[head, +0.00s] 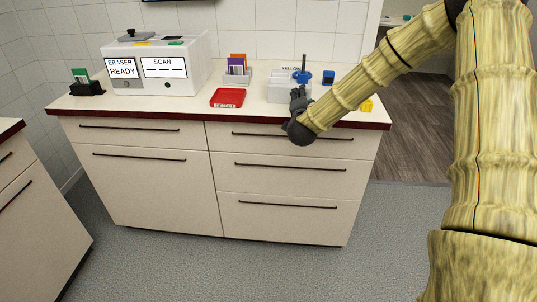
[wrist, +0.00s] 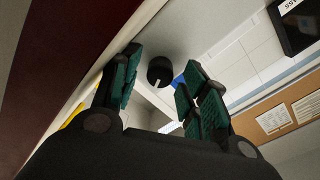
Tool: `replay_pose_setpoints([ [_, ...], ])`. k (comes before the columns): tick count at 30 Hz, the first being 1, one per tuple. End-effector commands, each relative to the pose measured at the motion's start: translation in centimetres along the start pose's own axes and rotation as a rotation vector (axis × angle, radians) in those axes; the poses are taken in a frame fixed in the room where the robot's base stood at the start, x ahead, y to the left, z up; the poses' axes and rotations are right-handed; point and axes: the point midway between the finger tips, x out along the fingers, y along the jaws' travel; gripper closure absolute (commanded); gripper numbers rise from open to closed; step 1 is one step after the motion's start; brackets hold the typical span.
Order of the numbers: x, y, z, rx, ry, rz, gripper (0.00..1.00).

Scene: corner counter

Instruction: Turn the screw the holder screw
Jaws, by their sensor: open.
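In the wrist view a dark round knob (wrist: 159,68) with a pale mark stands out from a light grey face; I take it to be the holder screw. My gripper's green-padded fingers (wrist: 160,82) are open, one on each side of the knob in the picture. I cannot tell whether either finger touches it. In the head view my gripper (head: 298,98) is at the front of a pale block (head: 280,85), which I take to be the holder. The gripper and arm hide the knob there.
A blue piece with a dark post (head: 301,77) stands by the pale block. A red reject tray (head: 228,98), a card rack (head: 237,76) and a white eraser machine (head: 160,68) are to the left. A blue item (head: 328,77) and a yellow item (head: 366,105) are to the right.

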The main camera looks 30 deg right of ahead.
Motion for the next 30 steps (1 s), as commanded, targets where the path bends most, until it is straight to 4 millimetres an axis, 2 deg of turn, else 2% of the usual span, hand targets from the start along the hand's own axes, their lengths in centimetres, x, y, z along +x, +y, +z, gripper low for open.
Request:
replay_pose_setpoints([
  [17,-0.06,0.42,0.3,0.452,-0.017,0.0,0.53],
  [30,-0.03,0.49,0.21,0.895,-0.028,-0.003,0.53],
])
